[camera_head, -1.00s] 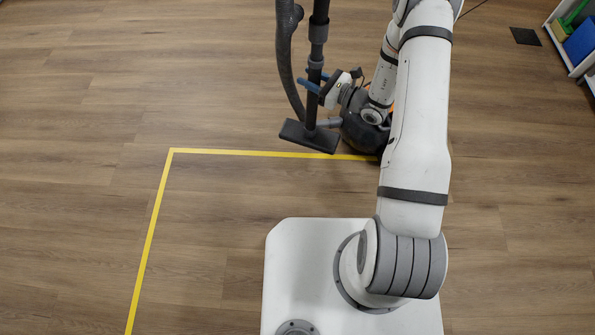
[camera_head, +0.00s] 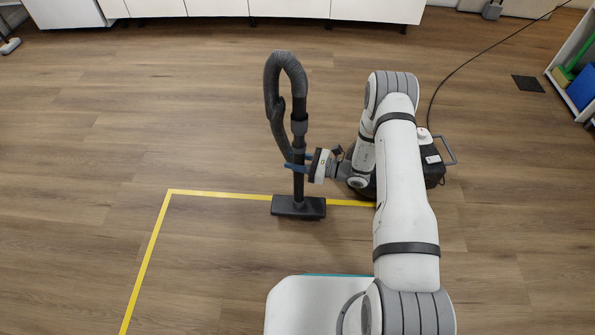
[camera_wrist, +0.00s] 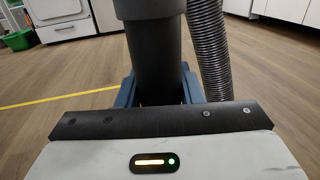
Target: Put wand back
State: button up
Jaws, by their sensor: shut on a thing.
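The wand (camera_head: 299,135) is a dark upright tube with a flat floor head (camera_head: 298,207) at its bottom and a ribbed hose (camera_head: 285,65) looping from its top. The head is at the yellow floor line; I cannot tell whether it touches the floor. My gripper (camera_head: 298,167) is shut around the tube, above the head. In the wrist view the blue fingers (camera_wrist: 158,90) sit on both sides of the black tube (camera_wrist: 155,60), and the hose (camera_wrist: 208,45) hangs to its right. The vacuum body (camera_head: 432,165) stands on the floor, partly hidden behind my arm.
Yellow tape (camera_head: 225,194) marks a corner on the wood floor. A black cord (camera_head: 465,67) runs from the vacuum to the upper right. White cabinets (camera_head: 290,8) line the back, and a shelf (camera_head: 572,75) stands at right. The floor at left is clear.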

aim_at(299, 181)
jog(key=shift+f+b, duration=0.6)
jog(key=shift+f, duration=1.15)
jog(key=o, duration=1.1)
jog(key=shift+o, duration=0.2)
